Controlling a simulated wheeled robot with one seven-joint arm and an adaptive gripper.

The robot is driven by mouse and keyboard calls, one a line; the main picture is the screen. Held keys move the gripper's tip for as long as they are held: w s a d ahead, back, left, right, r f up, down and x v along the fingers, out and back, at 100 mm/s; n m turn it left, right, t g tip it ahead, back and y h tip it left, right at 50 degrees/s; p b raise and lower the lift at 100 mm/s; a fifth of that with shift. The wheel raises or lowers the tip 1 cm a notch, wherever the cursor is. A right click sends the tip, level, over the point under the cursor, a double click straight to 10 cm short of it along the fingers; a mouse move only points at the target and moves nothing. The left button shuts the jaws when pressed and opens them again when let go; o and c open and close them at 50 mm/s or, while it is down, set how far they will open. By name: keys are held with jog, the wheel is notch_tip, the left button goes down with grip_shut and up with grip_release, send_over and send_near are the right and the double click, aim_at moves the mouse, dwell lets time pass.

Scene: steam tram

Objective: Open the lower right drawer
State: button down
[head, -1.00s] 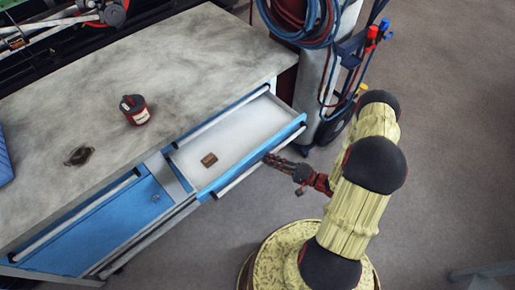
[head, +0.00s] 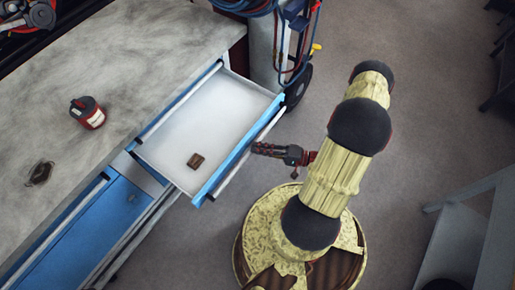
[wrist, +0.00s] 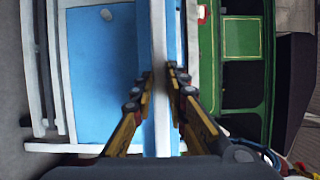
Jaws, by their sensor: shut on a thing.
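The lower right drawer (head: 222,110) of the workbench stands pulled well out, below a narrow blue front with a white rail. Its inside is pale and its front is blue, with a long white handle bar (head: 232,168) along the outside. A small brown block (head: 196,161) lies in it. My gripper (head: 256,149) is at the drawer's front, shut on the handle. In the wrist view, my gripper's fingers (wrist: 161,75) stand on either side of the white bar (wrist: 162,132). The exact contact is partly hidden.
A gas cylinder trolley with hoses (head: 285,40) stands close beyond the drawer's far end. A grey shelf (head: 470,220) is at lower right.

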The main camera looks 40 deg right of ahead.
jog(key=c, duration=1.8)
grip_release()
jog(key=shift+o, duration=0.2)
jog(key=shift+d, duration=0.15)
jog(key=v, duration=1.2)
